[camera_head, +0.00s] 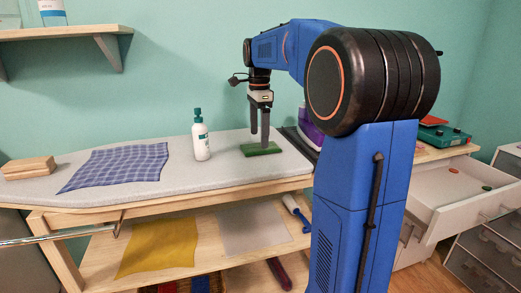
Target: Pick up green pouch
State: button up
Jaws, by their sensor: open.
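The green pouch (262,149) lies flat on the right part of the grey ironing board (225,166). My gripper (259,138) points down over the pouch, its fingers parted with a gap between them. The fingertips are just above or at the pouch. I cannot tell whether they touch it. The far edge of the pouch is partly behind the fingers.
A white bottle with a green pump (201,140) stands left of the pouch. A blue checked cloth (118,166) and wooden blocks (29,167) lie farther left. A purple iron (309,127) is at the right, partly behind my arm. An open drawer (465,186) juts out at right.

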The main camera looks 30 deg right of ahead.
aim_at(259, 147)
jog(key=shift+s+a+f, duration=0.1)
jog(key=shift+s+f, duration=0.05)
jog(key=shift+f, duration=1.55)
jog(key=c, duration=1.1)
jog(key=shift+c, duration=0.2)
